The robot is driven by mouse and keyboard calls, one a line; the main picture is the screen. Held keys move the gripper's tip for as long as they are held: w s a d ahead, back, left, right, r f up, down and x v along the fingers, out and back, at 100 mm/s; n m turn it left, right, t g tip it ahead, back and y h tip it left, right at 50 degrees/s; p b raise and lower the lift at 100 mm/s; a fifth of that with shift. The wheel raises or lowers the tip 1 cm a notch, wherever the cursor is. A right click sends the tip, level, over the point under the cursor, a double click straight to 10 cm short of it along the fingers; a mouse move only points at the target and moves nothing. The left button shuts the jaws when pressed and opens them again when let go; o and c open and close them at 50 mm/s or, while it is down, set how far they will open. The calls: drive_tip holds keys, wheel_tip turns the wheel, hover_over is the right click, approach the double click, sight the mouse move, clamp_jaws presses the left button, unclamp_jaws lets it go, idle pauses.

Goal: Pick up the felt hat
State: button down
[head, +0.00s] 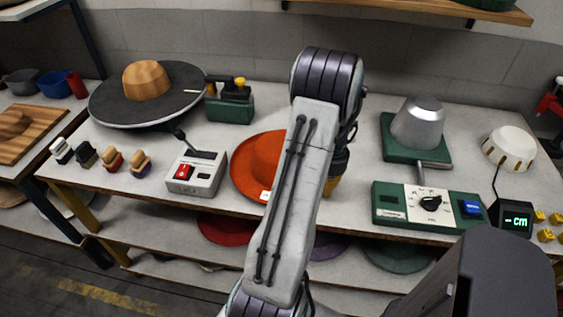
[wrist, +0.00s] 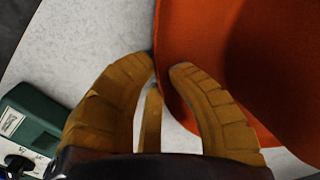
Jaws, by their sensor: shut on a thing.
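The orange felt hat (head: 257,160) sits on the workbench, left of my arm in the head view, with its right part hidden behind my arm. A small white tag shows on its front brim. In the wrist view the hat (wrist: 215,35) fills the upper right, and its brim edge runs between my fingertips. My gripper (wrist: 164,67) is shut on the brim at the hat's edge. In the head view the gripper is mostly hidden behind my arm, with a bit of yellow finger showing.
A white switch box (head: 197,173) stands close left of the hat. A green control box with a dial (head: 428,207) and a metal hat form on a green base (head: 417,130) stand to the right. A wooden shelf (head: 420,8) hangs above.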

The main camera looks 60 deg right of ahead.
drive_tip(key=shift+r, duration=0.1)
idle(0.6)
drive_tip(key=shift+r, duration=0.5)
wheel_tip(320, 180, up, 3)
drive_tip(key=shift+s+d+r, duration=0.1)
drive_tip(key=shift+s+d, duration=0.05)
drive_tip(key=s+d+r, duration=0.6)
drive_tip(key=s, duration=0.3)
drive_tip(key=shift+d+r+b, duration=0.25)
drive_tip(key=shift+r+b, duration=0.1)
drive_tip(key=shift+s, duration=0.1)
drive_tip(key=c, duration=1.8)
unclamp_jaws()
clamp_jaws()
